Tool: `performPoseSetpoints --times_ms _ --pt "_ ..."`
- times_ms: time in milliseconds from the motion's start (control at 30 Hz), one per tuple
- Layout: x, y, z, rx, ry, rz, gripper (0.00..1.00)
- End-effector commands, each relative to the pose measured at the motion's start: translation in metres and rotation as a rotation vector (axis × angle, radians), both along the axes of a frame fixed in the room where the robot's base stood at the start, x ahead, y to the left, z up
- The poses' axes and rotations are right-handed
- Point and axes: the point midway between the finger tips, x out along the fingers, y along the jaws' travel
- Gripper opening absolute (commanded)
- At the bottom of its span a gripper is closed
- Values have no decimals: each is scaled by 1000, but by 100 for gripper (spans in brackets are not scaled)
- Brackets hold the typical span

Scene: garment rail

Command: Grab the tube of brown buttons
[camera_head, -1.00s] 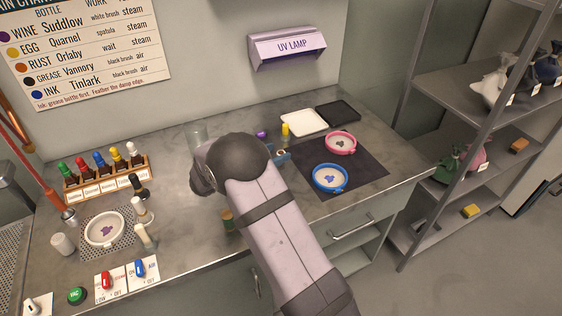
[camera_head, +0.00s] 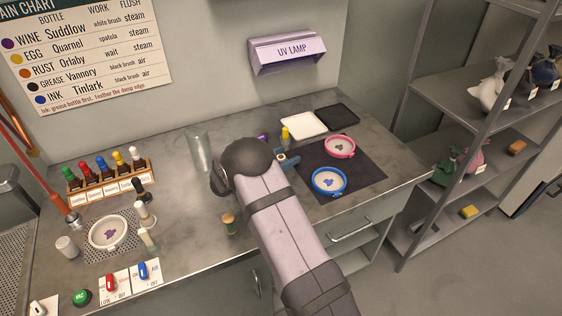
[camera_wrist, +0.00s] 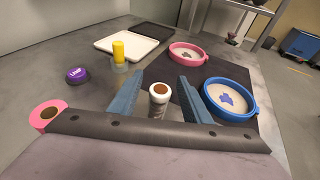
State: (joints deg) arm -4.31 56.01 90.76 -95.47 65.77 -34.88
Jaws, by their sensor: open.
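A small pale tube with a brown top (camera_wrist: 158,98) stands upright on the bench in the wrist view; its contents cannot be made out clearly. My gripper (camera_wrist: 160,76) is open, with one blue finger to the left of the tube and one to its right. Gaps show between the tube and both fingers. In the head view my gripper (camera_head: 287,161) is low over the bench, partly hidden by my arm, and the tube is only a small pale spot there.
A yellow-topped bottle (camera_wrist: 119,55) and a purple puck (camera_wrist: 77,75) stand beyond the left finger. A blue-rimmed dish (camera_wrist: 231,99) is close to the right finger, with a pink-rimmed dish (camera_wrist: 188,54) behind. A pink ring (camera_wrist: 40,115) lies at left. A green-and-brown jar (camera_head: 229,225) stands near the front edge.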

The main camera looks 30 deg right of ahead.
Motion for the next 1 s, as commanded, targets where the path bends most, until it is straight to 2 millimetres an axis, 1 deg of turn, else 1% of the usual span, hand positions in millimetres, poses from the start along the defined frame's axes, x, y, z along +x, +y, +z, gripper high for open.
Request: performPoseSetpoints --times_ms 33,100,200,467,500,567,600,633,667,1000 --pt "2 -7 0 0 0 -2 44" --pt "4 -12 -3 0 1 -2 44" --pt "7 -17 -4 0 -1 1 44" --pt "8 -18 -6 0 -1 1 44" --pt "8 -18 -6 0 -1 1 34" --pt "8 -18 -6 0 -1 1 20" --pt "8 -18 -6 0 -1 1 10" --pt "7 -18 -6 0 -1 1 3" --pt "7 -18 -6 0 -1 1 0" --pt "8 -18 -3 0 -2 0 0"
